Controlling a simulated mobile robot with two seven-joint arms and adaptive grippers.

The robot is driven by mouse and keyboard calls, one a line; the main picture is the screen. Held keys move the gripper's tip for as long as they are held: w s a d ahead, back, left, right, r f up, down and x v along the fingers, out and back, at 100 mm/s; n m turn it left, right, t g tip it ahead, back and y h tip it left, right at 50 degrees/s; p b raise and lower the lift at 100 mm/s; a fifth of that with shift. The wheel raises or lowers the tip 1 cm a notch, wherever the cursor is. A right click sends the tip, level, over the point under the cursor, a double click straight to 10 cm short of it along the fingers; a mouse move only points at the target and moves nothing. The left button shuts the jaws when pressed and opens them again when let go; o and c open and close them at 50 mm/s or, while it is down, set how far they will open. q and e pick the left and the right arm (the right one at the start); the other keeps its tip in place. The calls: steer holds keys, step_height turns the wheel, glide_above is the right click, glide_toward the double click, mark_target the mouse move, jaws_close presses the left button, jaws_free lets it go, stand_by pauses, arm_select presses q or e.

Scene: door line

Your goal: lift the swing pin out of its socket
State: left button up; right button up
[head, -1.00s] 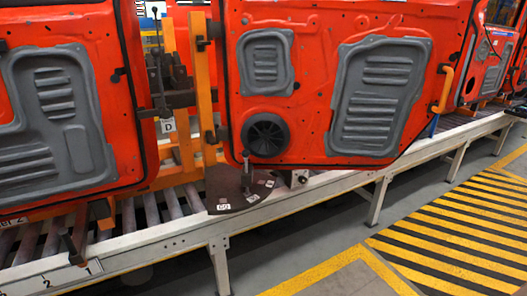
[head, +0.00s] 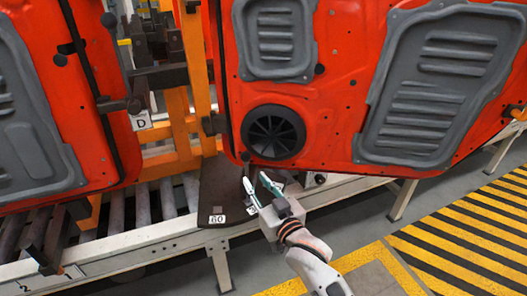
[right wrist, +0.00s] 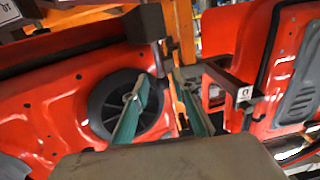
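The swing pin (head: 246,169), a short dark upright pin with a knob, stands by the lower corner of the right red door, over the dark numbered plate (head: 214,190). My right gripper (head: 255,178) has its two green fingers apart and empty, just below and beside the pin in the head view. The right gripper (right wrist: 160,92) also shows open in the right wrist view, with a dark rod beyond and between its fingertips; I cannot tell whether it is the pin. The pin's lower end and its socket are hidden. My left gripper is not in view.
The right red door (head: 345,95) with its round black speaker (head: 273,132) hangs close to the right gripper. Another red door (head: 95,145) and an orange post (head: 197,75) are at the left. A white-railed roller conveyor (head: 130,243) runs below. The striped floor (head: 465,245) is clear.

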mark_target(247, 166)
steer(key=shift+r+b+x, duration=0.15)
steer(key=shift+r+x, duration=0.05)
steer(key=shift+x, duration=1.9)
steer(key=shift+r+b+x, duration=0.15)
steer(key=shift+r+x, duration=0.1)
steer(key=shift+x, duration=1.85)
steer(key=shift+d, duration=0.15)
jaws_close()
